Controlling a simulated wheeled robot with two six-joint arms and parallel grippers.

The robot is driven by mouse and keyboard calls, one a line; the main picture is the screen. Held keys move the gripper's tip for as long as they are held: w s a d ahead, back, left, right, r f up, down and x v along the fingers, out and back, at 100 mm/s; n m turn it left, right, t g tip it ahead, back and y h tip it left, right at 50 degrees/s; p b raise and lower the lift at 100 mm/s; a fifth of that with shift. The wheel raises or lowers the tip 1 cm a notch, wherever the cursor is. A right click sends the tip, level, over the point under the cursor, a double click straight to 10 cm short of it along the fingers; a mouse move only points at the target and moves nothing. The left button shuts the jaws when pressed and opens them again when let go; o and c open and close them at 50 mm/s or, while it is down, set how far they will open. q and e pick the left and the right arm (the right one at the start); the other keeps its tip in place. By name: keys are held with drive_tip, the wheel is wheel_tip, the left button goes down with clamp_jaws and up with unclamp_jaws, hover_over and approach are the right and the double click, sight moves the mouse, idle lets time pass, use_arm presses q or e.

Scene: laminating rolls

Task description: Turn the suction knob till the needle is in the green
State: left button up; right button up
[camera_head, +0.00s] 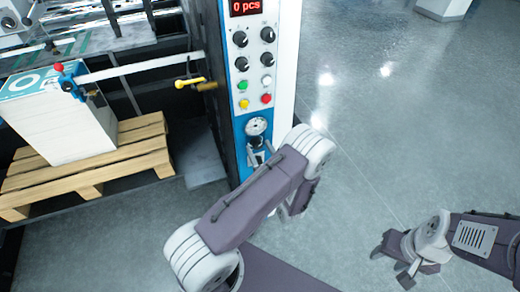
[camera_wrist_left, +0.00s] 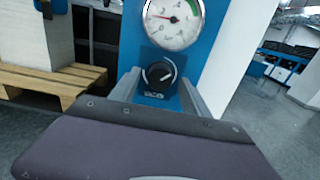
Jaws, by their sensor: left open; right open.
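The suction gauge (camera_wrist_left: 174,22) is a round white dial on the blue panel, with a green arc at its upper right. Its red needle points left, outside the green. Below it is the black suction knob (camera_wrist_left: 159,75) with a white pointer line, tilted to the upper right. My left gripper (camera_wrist_left: 158,88) is open, its fingers on either side of the knob; whether they touch it I cannot tell. In the head view the gauge (camera_head: 257,126) shows above my left gripper (camera_head: 258,154), and my arm partly hides this area. My right gripper (camera_head: 393,262) is open and empty over the floor.
Above the gauge, the panel holds several black knobs, coloured buttons (camera_head: 266,98) and a red display (camera_head: 245,7). A paper stack (camera_head: 65,135) stands on a wooden pallet (camera_head: 130,153) at the left.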

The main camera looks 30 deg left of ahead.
use_arm(q)
clamp_jaws()
